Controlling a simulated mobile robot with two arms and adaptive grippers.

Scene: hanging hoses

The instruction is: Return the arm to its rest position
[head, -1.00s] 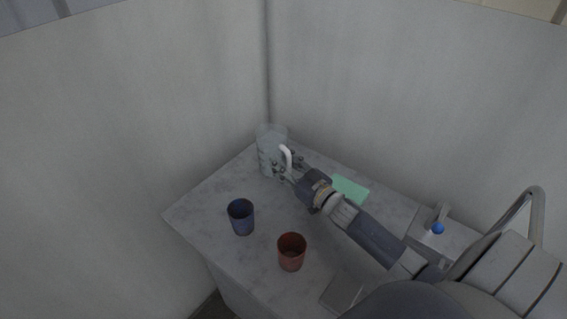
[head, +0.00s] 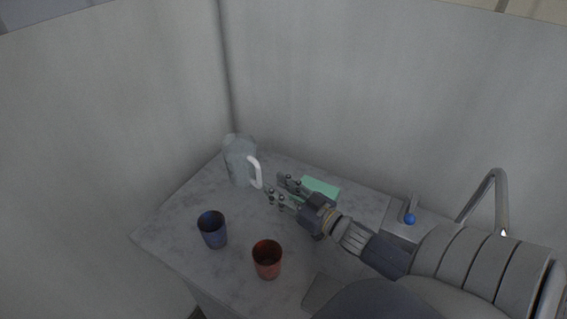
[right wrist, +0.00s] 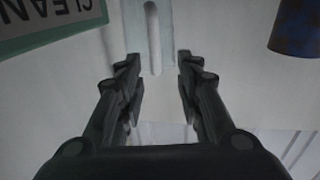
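My right gripper (head: 277,191) is open and empty over the counter, its fingers pointing at the pitcher. In the right wrist view its two fingers (right wrist: 158,90) stand apart with nothing between them. The clear pitcher (head: 238,163) stands upright at the back corner, its white handle (head: 256,173) facing the gripper. A gap shows between the fingertips and the handle. The pitcher's handle also shows in the right wrist view (right wrist: 152,38), beyond the fingertips. My left gripper is in neither view.
A blue cup (head: 212,230) and a red cup (head: 267,259) stand on the grey counter (head: 178,217). A green sign (head: 320,188), lettered in the wrist view (right wrist: 50,22), lies behind the gripper. A faucet (head: 490,195) with a blue knob (head: 410,219) is at right. Walls close off the back.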

